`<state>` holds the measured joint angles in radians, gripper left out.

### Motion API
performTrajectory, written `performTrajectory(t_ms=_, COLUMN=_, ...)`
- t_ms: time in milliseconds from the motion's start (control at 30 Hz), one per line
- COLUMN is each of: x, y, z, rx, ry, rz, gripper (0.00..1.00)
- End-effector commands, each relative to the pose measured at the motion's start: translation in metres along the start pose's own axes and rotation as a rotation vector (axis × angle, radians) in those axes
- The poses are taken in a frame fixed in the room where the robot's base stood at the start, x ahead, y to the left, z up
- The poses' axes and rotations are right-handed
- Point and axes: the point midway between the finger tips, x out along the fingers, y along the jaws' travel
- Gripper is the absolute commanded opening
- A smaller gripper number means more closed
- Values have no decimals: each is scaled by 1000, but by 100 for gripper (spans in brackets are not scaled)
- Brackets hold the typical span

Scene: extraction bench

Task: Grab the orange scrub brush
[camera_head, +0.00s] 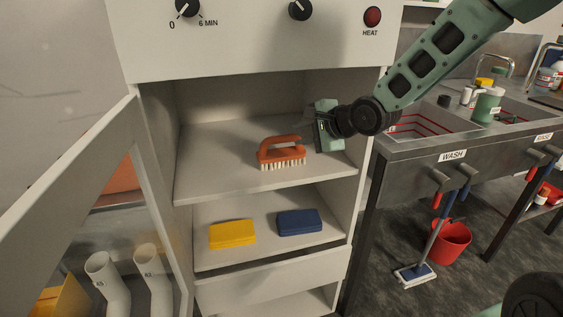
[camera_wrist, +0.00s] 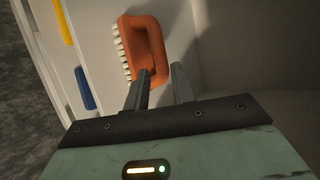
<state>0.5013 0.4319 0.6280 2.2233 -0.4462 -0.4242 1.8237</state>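The orange scrub brush (camera_head: 281,152) stands bristles down on the upper shelf of the open cabinet, with its handle loop on top. In the wrist view, the brush (camera_wrist: 154,42) lies just beyond my fingertips, and the left finger overlaps its near end. My gripper (camera_wrist: 160,70) is open, with a clear gap between its two fingers and nothing held. In the head view, my gripper (camera_head: 313,125) is inside the cabinet to the right of the brush. I cannot tell whether a finger touches the brush.
A yellow sponge (camera_head: 232,234) and a blue sponge (camera_head: 299,222) lie on the lower shelf (camera_head: 270,256). The cabinet door (camera_head: 70,190) stands open at left. The cabinet's right wall (camera_head: 363,140) is close to my gripper. A sink bench (camera_head: 430,148) stands at right.

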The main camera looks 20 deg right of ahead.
Motion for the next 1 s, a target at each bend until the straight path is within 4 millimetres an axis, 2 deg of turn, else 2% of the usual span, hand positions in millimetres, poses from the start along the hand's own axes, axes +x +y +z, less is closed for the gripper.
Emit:
performTrajectory(t_ms=33, x=11, y=3, z=1, rx=-2, ry=-4, rz=1, gripper=25)
performTrajectory(t_ms=100, x=20, y=2, z=1, rx=-2, ry=-3, rz=1, gripper=25)
performTrajectory(t_ms=367, x=36, y=0, z=2, rx=-3, ry=-2, rz=1, gripper=25)
performTrajectory(t_ms=700, x=78, y=1, z=4, rx=-2, ry=-1, rz=2, gripper=25)
performTrajectory(t_ms=1000, x=83, y=0, z=4, rx=-1, ry=1, rz=1, gripper=25)
